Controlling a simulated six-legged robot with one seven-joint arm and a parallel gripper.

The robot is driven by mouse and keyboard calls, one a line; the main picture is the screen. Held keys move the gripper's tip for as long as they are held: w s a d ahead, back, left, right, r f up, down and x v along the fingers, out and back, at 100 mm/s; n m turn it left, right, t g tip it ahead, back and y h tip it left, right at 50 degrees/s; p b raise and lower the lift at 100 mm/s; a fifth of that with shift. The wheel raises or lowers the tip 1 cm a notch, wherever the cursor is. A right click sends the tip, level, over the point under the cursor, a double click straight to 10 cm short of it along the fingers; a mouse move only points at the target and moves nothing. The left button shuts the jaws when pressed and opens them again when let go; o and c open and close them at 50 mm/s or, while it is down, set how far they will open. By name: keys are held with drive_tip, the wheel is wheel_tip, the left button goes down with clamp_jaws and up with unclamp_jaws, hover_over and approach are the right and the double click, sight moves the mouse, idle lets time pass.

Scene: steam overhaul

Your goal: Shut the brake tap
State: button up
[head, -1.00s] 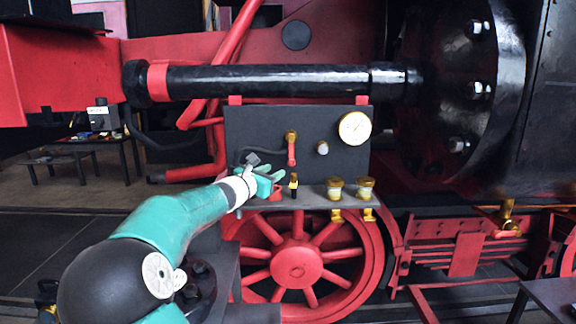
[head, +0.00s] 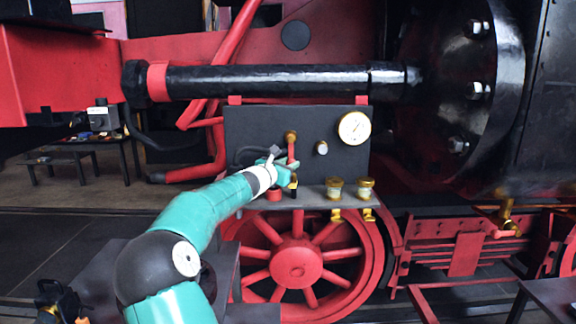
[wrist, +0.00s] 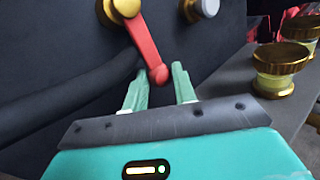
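The brake tap (head: 291,138) is a brass fitting on the dark panel with a red lever (head: 291,153) hanging down. In the wrist view the red lever (wrist: 143,42) slants down to the right from its brass hub (wrist: 122,8), ending in a round knob. My gripper (head: 288,168) is at the lever's lower end. In the wrist view my gripper (wrist: 160,76) is open, and the knob shows between the two fingertips, nearer the left one. I cannot tell whether a finger touches it.
A pressure gauge (head: 354,128) and a pale knob (head: 321,148) are to the right on the panel (head: 255,125). A shelf below bears two brass-topped jars (head: 335,188) (head: 365,188), a small black-and-brass item (head: 294,188) and a red cup (head: 274,195). A dark hose (wrist: 70,95) runs left of the lever.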

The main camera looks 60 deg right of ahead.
clamp_jaws()
drive_tip(key=shift+w, duration=0.1)
drive_tip(key=w+a+r+m+t+y, duration=0.1)
drive_tip(key=r+m+y, duration=0.1)
drive_tip(key=m, duration=0.1)
drive_tip(key=w+a+r+m+t+y, duration=0.1)
drive_tip(key=w+m+t+y, duration=0.1)
drive_tip(key=m, duration=0.1)
drive_tip(key=w+a+r+m+t+y, duration=0.1)
drive_tip(key=w+r+m+y, duration=0.1)
drive_tip(key=shift+w+r+m+t, duration=0.25)
drive_tip(key=shift+r+m+t, duration=0.05)
drive_tip(key=shift+r+m, duration=0.1)
drive_tip(key=shift+w+r+m+t+y, duration=0.15)
drive_tip(key=shift+r+m+t+y, duration=0.75)
drive_tip(key=shift+r+m+t, duration=0.55)
drive_tip(key=shift+r, duration=0.1)
